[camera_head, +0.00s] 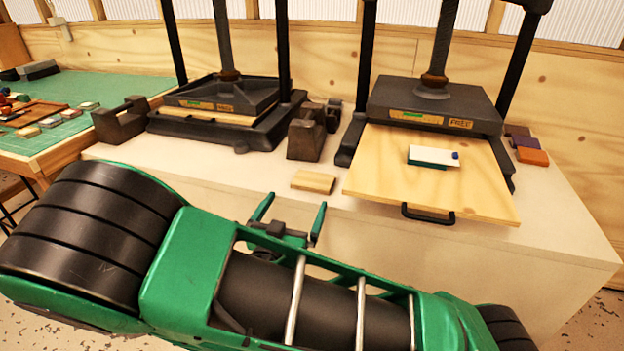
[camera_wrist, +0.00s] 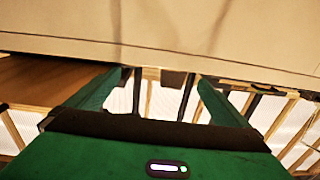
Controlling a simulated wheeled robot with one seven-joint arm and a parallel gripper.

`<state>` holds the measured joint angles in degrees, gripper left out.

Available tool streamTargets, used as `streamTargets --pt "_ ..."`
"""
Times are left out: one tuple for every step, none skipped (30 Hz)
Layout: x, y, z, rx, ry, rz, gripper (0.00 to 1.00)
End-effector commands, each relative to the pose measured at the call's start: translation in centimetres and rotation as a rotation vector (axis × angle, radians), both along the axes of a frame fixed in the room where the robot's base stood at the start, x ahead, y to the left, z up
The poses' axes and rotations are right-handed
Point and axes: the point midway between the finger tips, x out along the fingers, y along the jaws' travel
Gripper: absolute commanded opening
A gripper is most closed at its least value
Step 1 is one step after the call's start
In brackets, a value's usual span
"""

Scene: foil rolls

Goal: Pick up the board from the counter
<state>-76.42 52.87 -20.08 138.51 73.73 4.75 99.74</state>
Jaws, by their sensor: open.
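A small pale wooden board (camera_head: 313,181) lies flat on the white counter (camera_head: 240,186), near its front edge, between the two presses. My gripper (camera_head: 291,214) is in front of the counter edge, a little below and left of the board in the head view. Its two green fingers are apart with nothing between them. In the wrist view my gripper (camera_wrist: 160,85) also shows spread, empty fingers, with a pale cream surface across the top. I cannot make out the small board in the wrist view.
A left press (camera_head: 222,105) and a right press (camera_head: 432,105) stand on the counter. A large handled wooden panel (camera_head: 385,180) juts from the right press, bearing a white card (camera_head: 433,155). Dark blocks (camera_head: 304,140) stand behind the small board. A green-topped table (camera_head: 110,90) is at left.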

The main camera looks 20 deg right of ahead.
Motion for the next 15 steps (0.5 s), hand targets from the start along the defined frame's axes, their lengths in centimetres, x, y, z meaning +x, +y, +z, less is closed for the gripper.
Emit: streamTargets --pt "0.7 -1.1 0.0 -0.002 -0.001 -0.013 1.0" --pt "1.1 -1.7 0.1 -0.002 -0.001 -0.017 1.0" --pt "1.7 -2.4 0.1 -0.002 -0.002 -0.023 1.0" --pt "2.2 -3.0 0.1 -0.002 -0.001 -0.025 1.0" --pt "2.6 -3.5 0.1 -0.002 -0.001 -0.029 1.0" --pt "3.2 -4.1 0.0 -0.001 0.0 -0.032 1.0" --pt "3.5 -4.4 0.0 -0.001 0.0 -0.033 1.0" --pt "3.8 -4.7 0.0 -0.002 0.0 -0.033 1.0" --pt "4.2 -5.1 0.0 -0.002 0.0 -0.035 1.0" --pt "4.5 -5.4 0.1 -0.003 -0.001 -0.036 1.0" --pt "4.7 -5.5 0.1 -0.003 -0.001 -0.036 1.0" --pt "4.9 -5.7 0.1 -0.002 0.0 -0.035 1.0" --pt "5.0 -5.8 0.0 -0.002 0.0 -0.035 1.0" --pt "5.1 -5.9 0.0 -0.002 0.0 -0.036 1.0" --pt "5.3 -6.1 0.0 -0.002 0.001 -0.037 1.0"
